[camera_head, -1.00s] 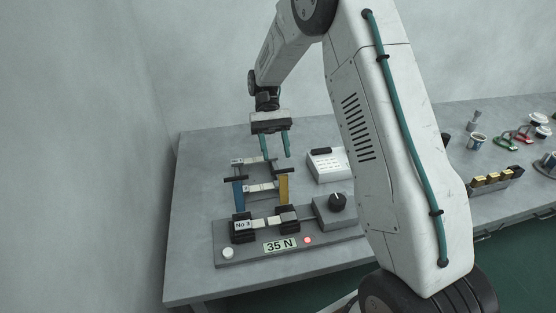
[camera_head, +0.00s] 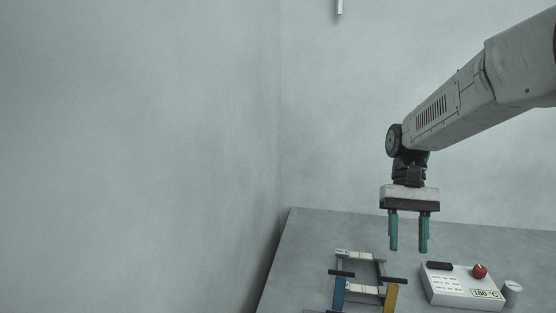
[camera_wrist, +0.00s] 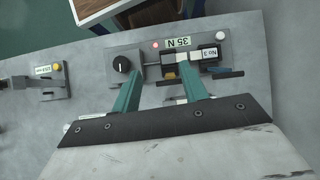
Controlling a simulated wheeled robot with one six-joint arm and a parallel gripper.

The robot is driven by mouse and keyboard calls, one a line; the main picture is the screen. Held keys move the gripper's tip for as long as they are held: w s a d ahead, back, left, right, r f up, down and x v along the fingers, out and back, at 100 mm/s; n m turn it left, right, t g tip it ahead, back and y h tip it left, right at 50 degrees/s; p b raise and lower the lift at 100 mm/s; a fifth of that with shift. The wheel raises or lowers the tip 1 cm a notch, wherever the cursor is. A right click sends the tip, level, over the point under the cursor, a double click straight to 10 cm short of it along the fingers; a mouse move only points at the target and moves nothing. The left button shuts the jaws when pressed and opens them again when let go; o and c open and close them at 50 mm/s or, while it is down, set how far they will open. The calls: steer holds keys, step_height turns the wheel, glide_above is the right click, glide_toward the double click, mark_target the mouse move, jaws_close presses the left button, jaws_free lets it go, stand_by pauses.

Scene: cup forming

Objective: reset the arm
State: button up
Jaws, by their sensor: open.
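My gripper (camera_head: 408,235) hangs from my arm in the head view, fingers pointing down. Its two teal fingers are apart with nothing between them. It is above the grey table, above and to the right of a small rack (camera_head: 362,270) with a blue and a yellow post. In the wrist view my gripper (camera_wrist: 158,85) also shows, its teal fingers spread. Beyond them lies the grey test unit (camera_wrist: 145,62) with a "35 N" label, a black knob and a piece marked "No 3". The lower part of the rack is cut off in the head view.
A white control box (camera_head: 462,287) with a red knob and a "180 °C" display stands right of the rack. A small grey cylinder (camera_head: 512,292) is beside it. The table's left side (camera_head: 290,280) is bare. Walls stand behind and at left.

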steer(key=s+r+n+t, duration=0.1)
steer(key=s+t, duration=0.3)
steer(key=s, duration=0.6)
steer(key=s+r+t+h, duration=0.1)
steer(key=s+t, duration=0.3)
steer(key=s, duration=0.7)
steer(key=shift+s+a+r+n, duration=0.15)
steer(key=shift+a+r+n, duration=0.2)
steer(key=shift+r, duration=0.45)
